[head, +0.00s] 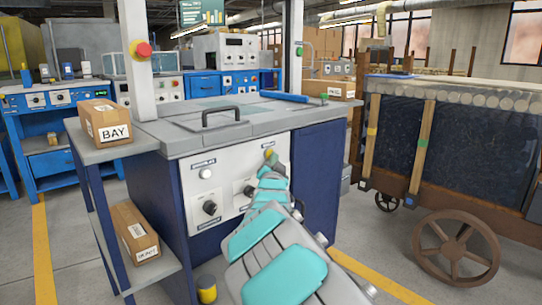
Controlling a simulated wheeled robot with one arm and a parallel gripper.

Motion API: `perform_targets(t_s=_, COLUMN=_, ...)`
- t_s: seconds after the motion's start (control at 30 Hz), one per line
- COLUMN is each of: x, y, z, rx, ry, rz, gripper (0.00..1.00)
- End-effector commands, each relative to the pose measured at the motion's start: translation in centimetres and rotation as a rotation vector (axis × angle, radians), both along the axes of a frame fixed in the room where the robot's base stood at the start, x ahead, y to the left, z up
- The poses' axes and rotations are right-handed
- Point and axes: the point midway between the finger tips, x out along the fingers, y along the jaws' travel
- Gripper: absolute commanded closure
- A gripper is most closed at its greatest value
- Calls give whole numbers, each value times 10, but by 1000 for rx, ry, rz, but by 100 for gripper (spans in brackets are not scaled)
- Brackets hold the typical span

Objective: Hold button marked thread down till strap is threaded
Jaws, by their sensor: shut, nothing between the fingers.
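A white control panel (232,190) is on the front of the blue machine cabinet with a grey top. It carries a round white button (205,173) at the upper left, a black knob (210,208) below it and another dark knob (249,190) to the right. Their small label plates are too small to read, so I cannot tell which one is marked thread. My gripper (270,166) is shut and empty at the panel's upper right, mostly hidden behind my own arm. A small yellowish part (270,154) shows at its tip. I cannot tell whether they touch. No strap is identifiable.
A side shelf holds a box marked BAY (106,122) and a lower box (136,232). A white post with a red button (143,50) rises behind. A wheeled wooden cart (440,150) stands at the right. Yellow floor lines (380,277) flank the machine.

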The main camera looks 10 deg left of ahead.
Motion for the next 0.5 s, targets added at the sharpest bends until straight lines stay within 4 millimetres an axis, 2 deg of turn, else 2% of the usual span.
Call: perform_targets(t_s=0.5, x=-4, y=-4, z=-2, rx=1, ry=-1, rz=0, gripper=100)
